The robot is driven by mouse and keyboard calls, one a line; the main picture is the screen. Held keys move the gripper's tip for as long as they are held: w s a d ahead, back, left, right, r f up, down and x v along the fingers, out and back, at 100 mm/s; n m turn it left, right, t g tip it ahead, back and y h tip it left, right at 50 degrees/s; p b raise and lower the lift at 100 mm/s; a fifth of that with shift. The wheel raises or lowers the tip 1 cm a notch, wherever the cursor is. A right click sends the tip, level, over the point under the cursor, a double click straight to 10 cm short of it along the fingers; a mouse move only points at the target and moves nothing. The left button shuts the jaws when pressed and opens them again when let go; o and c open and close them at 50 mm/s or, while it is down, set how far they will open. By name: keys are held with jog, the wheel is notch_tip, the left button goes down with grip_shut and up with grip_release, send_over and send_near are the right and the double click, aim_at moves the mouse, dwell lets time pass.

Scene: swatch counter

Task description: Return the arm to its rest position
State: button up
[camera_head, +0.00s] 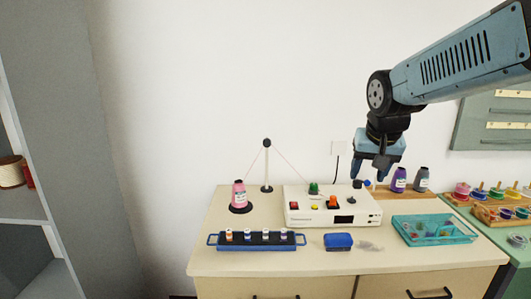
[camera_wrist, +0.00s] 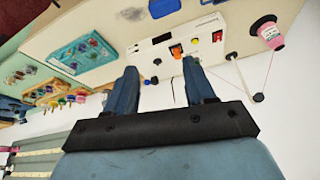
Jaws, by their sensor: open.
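My gripper (camera_head: 368,178) is open and empty, raised above the back right of the counter (camera_head: 210,260). My blue arm reaches in from the upper right. The fingers point down, just behind and right of the white control box (camera_head: 300,213). In the wrist view, the two fingers of my gripper (camera_wrist: 160,80) stand apart, with the white control box (camera_wrist: 165,50) beyond them. The box carries red, yellow, green and orange parts. My gripper hides part of the wall and the things at the back of the counter.
A pink bottle (camera_head: 239,195), a blue rack (camera_head: 257,245) with several small spools, a blue block (camera_head: 338,241) and a teal tray (camera_head: 435,238) stand on the counter. Purple (camera_head: 399,180) and grey (camera_head: 421,180) bottles stand behind. A grey shelf (camera_head: 60,120) is at left.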

jog(key=s+n, duration=0.2)
jog(key=s, duration=1.2)
jog(key=shift+s+a+f+t+y, duration=0.15)
jog(key=shift+a+t+y, duration=0.15)
jog(key=shift+t, duration=0.1)
